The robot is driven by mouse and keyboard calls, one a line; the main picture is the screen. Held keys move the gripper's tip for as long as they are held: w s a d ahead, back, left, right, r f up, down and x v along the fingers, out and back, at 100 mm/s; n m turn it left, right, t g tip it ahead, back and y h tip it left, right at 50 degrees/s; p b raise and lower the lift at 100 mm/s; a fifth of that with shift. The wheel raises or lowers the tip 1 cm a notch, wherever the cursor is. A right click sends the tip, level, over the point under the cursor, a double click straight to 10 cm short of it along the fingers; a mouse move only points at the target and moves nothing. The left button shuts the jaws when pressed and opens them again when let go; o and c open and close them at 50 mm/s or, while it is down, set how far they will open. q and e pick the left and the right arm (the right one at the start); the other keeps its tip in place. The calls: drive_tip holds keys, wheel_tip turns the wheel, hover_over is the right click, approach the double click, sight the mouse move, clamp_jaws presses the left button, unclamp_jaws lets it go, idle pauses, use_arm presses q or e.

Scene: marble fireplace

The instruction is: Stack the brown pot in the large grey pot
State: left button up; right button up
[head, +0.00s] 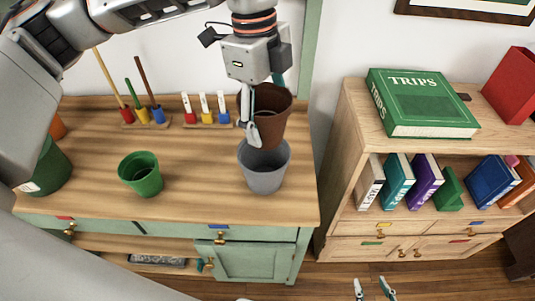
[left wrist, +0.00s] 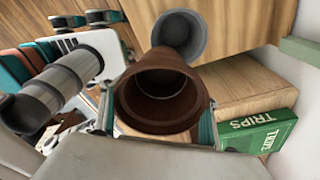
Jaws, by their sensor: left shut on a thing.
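The brown pot (head: 274,112) is upright in my left gripper (head: 252,132), whose fingers are shut on its wall. It is held over the back of the grey pot (head: 264,178), and its lower end overlaps the grey pot's rear rim in the head view. The grey pot stands upright on the wooden top near its right end. In the left wrist view the brown pot (left wrist: 162,98) shows its open mouth, with the grey pot (left wrist: 184,30) beyond it, off to one side. My right gripper (head: 371,285) shows only its two separated fingertips at the bottom edge, empty.
A small green pot (head: 140,176) stands left of the grey pot. A larger dark green pot (head: 50,168) is at the far left. Brushes (head: 144,116) and coloured pegs (head: 206,118) stand behind. A bookshelf (head: 345,150) stands to the right.

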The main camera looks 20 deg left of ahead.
use_arm(q)
wheel_tip(320, 180, down, 6)
wheel_tip(320, 180, down, 4)
drive_tip(key=shift+b, duration=0.3)
drive_tip(key=shift+c, duration=0.5)
drive_tip(key=shift+s+f, duration=0.15)
drive_tip(key=shift+c, duration=0.7)
drive_tip(key=o, duration=1.2)
drive_tip(key=shift+f, duration=0.1)
drive_tip(key=o, duration=0.3)
drive_tip(key=r, duration=0.4)
drive_tip(key=a+r, duration=0.1)
drive_tip(key=r, duration=0.7)
drive_tip(key=shift+w+a+r+p, duration=0.2)
drive_tip(key=shift+w+p, duration=0.1)
drive_tip(key=shift+w, duration=0.05)
